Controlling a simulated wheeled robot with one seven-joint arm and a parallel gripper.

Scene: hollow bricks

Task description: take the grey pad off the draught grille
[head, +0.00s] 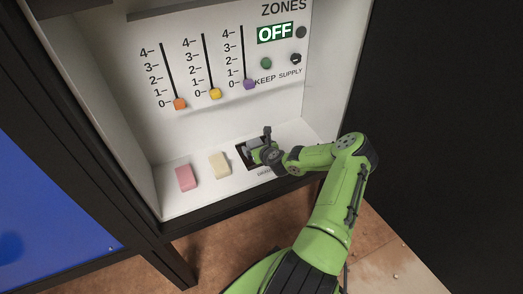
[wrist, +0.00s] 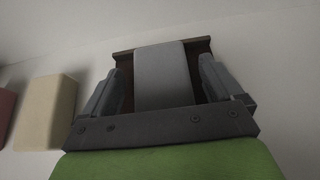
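The grey pad (wrist: 160,82) lies on the dark draught grille (head: 241,154), which stands at the right of the white shelf in the head view. In the wrist view the grille's rim (wrist: 125,53) shows past the pad's far end and beside it. My gripper (head: 259,146) is down at the grille. In the wrist view its two fingers stand on either side of the pad, open, with a gap at the left and a narrower one at the right. The pad's near end is hidden behind my gripper's body.
A cream block (head: 219,164) and a pink block (head: 186,177) lie left of the grille. Above, a panel carries orange (head: 180,104), yellow (head: 215,94) and purple (head: 249,84) sliders and a display (head: 275,33) reading OFF. White side walls bound the shelf.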

